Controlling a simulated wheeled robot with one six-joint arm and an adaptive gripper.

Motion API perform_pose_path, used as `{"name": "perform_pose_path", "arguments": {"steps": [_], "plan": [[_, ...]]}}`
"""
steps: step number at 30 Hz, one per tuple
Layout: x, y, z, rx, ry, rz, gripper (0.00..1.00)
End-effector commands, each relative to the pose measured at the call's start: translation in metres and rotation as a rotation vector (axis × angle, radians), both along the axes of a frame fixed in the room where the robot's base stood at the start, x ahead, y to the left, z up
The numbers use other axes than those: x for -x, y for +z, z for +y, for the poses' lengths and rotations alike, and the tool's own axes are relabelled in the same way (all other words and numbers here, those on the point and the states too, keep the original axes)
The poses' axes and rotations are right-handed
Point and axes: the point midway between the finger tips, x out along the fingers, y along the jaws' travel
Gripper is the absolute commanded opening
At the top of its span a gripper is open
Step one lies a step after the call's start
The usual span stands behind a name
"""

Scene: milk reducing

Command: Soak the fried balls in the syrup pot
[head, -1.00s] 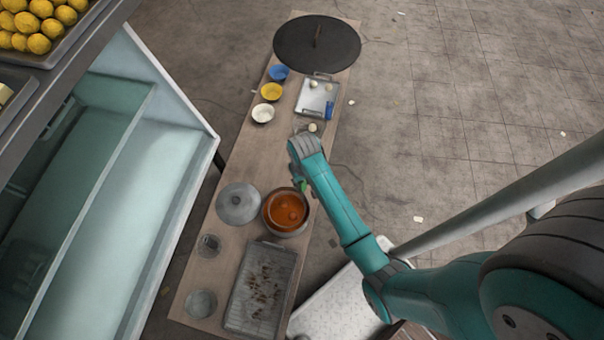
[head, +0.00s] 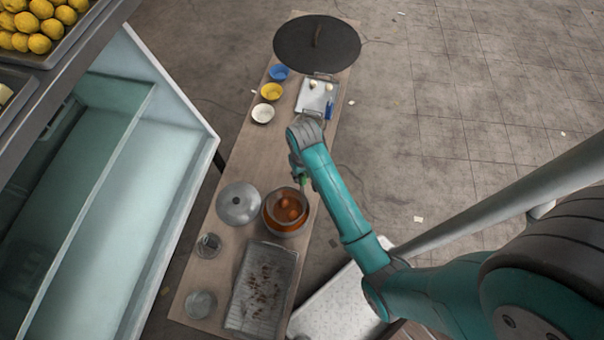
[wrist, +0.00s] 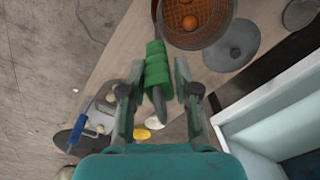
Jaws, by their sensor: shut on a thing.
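My gripper (wrist: 155,95) is shut on the green handle (wrist: 157,72) of a tool, whose metal shaft runs up toward the pot. The handle shows as a small green patch in the head view (head: 303,181). A mesh strainer (wrist: 176,22) appears at the pot, apparently the tool's head; whether it sits in the syrup or above it I cannot tell. Brown fried balls (head: 290,203) show within the syrup pot (head: 285,228), and also in the wrist view (wrist: 190,22). My gripper is just beyond the pot, near its upper right side.
A grey lid (head: 238,204) lies left of the pot, and a stained wire-rack tray (head: 240,305) lies below it. Two glass bowls stand left of that tray. Blue, yellow and white bowls (head: 262,114) and a tray with pale balls (head: 312,103) stand farther up the narrow table.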

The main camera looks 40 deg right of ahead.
Motion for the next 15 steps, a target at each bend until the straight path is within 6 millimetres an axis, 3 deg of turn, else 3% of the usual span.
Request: {"name": "perform_pose_path", "arguments": {"steps": [15], "plan": [[-0.001, 0.044, 0.0, 0.001, 0.0, -0.004, 0.0]]}}
